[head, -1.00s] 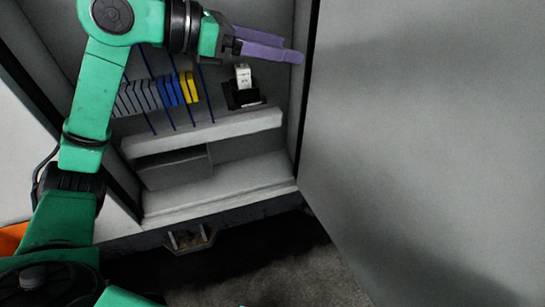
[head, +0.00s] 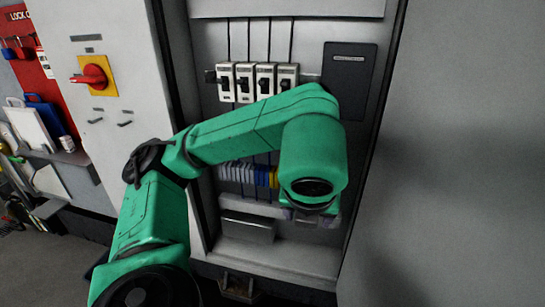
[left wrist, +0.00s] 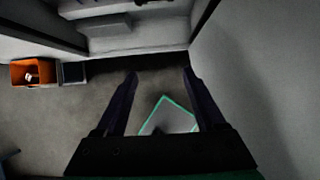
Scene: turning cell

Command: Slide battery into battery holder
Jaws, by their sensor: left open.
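My left gripper (left wrist: 160,74) is open in the left wrist view, with two dark purple fingers spread wide and nothing between them. It points down towards the floor in front of the cabinet. In the head view my green left arm covers most of that gripper, and only small purple bits show below the wrist at the cabinet's lower right. I cannot make out the battery or the battery holder in either current view; the arm covers the part of the cabinet where a white block sat in a black holder earlier. My right gripper is not in view.
The open cabinet holds a row of white breakers (head: 257,80), a dark panel (head: 348,80), terminal blocks (head: 240,174) and a low grey box (head: 247,227). A large grey door (head: 460,180) stands on the right. An orange bin (left wrist: 32,72) is on the floor.

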